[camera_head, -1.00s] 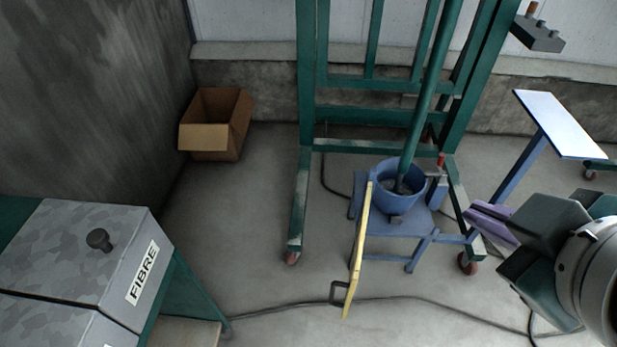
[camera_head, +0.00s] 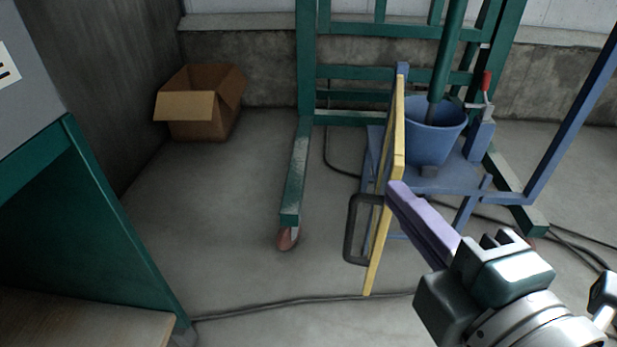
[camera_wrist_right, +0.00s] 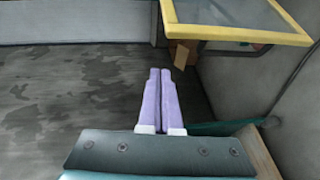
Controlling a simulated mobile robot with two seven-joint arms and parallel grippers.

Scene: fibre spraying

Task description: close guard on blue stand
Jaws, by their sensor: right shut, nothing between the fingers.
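The guard (camera_head: 398,130) is a yellow-framed panel with a dark handle (camera_head: 350,230). It hangs on the left side of the blue stand (camera_head: 440,180), swung out and seen nearly edge-on in the head view. In the right wrist view the guard's yellow frame (camera_wrist_right: 235,34) and clear pane show at the upper right. A blue bucket (camera_head: 436,140) sits on the stand. My right gripper (camera_head: 393,190) has purple fingers, shut and empty, their tips by the guard's right face; I cannot tell whether they touch. The fingers (camera_wrist_right: 160,72) are together in the wrist view. My left gripper is out of view.
A green frame (camera_head: 306,90) stands behind the stand, with a wheeled leg reaching forward. A cardboard box (camera_head: 190,118) stands by the left wall. A green-framed machine (camera_head: 90,200) fills the left side.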

